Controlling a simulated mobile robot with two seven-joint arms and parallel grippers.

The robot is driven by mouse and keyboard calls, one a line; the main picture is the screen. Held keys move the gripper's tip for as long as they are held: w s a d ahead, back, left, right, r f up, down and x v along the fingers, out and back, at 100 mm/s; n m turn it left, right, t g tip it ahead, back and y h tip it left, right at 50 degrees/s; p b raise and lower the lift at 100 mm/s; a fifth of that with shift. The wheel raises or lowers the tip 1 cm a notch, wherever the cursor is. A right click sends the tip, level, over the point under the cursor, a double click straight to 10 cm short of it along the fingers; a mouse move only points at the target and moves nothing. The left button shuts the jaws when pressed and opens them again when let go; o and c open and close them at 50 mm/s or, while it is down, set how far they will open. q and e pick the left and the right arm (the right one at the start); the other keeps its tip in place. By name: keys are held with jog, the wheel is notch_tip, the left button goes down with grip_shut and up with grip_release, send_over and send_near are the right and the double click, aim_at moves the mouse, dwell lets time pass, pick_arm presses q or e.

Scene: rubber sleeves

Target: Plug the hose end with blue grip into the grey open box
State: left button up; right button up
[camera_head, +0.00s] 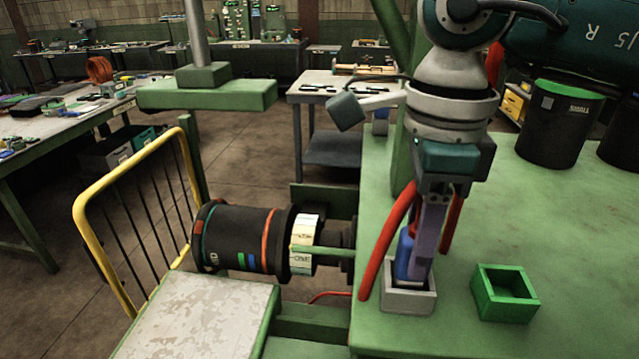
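The grey open box (409,301) stands on the green table near its front left edge. The blue grip (404,256) of a hose end is upright over the box, with its lower part inside the box opening. The red hose (390,240) bends down from behind my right gripper to the left of the box. My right gripper (426,262) points down at the blue grip, its fingers close around or against it. The far finger is hidden, so the exact hold is hard to see. My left gripper is not in view.
A green open box (504,293) stands right of the grey box. A black bin with a green lid (557,125) stands at the back right of the green table (590,230). A dark cylinder (245,238) and a yellow rail (125,165) are at left. The table's right side is clear.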

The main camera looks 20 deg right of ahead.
jog(key=o, duration=0.5)
